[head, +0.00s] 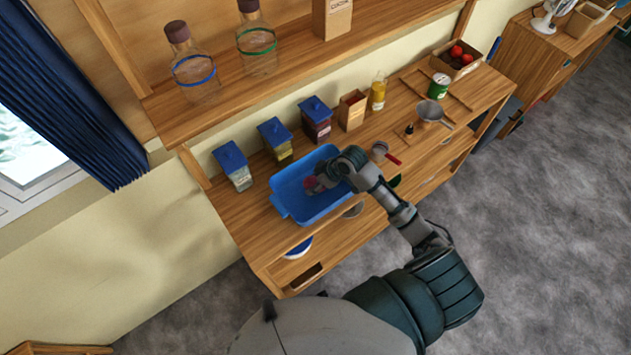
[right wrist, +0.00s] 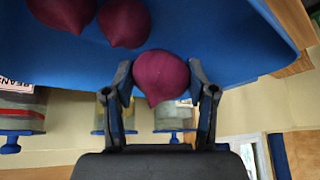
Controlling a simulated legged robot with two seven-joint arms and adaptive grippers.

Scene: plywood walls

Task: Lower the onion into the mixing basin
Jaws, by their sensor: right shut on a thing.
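The blue mixing basin (head: 288,190) sits on the wooden counter; its inside also fills the top of the right wrist view (right wrist: 220,35). My right gripper (head: 318,187) reaches over the basin. In the right wrist view its two fingers are closed on the sides of a purple onion (right wrist: 160,76). Two more onions, one (right wrist: 62,12) and another (right wrist: 125,22), show against the basin's blue surface. In the head view only a small reddish patch shows by the gripper. I cannot tell whether the held onion touches the basin floor. My left gripper is not in view.
Blue-lidded jars (head: 233,165) and a carton (head: 352,110) stand behind the basin. A red-handled strainer (head: 382,151) and a metal funnel-like bowl (head: 430,112) are to its right. A shelf with corked bottles (head: 193,70) overhangs the back.

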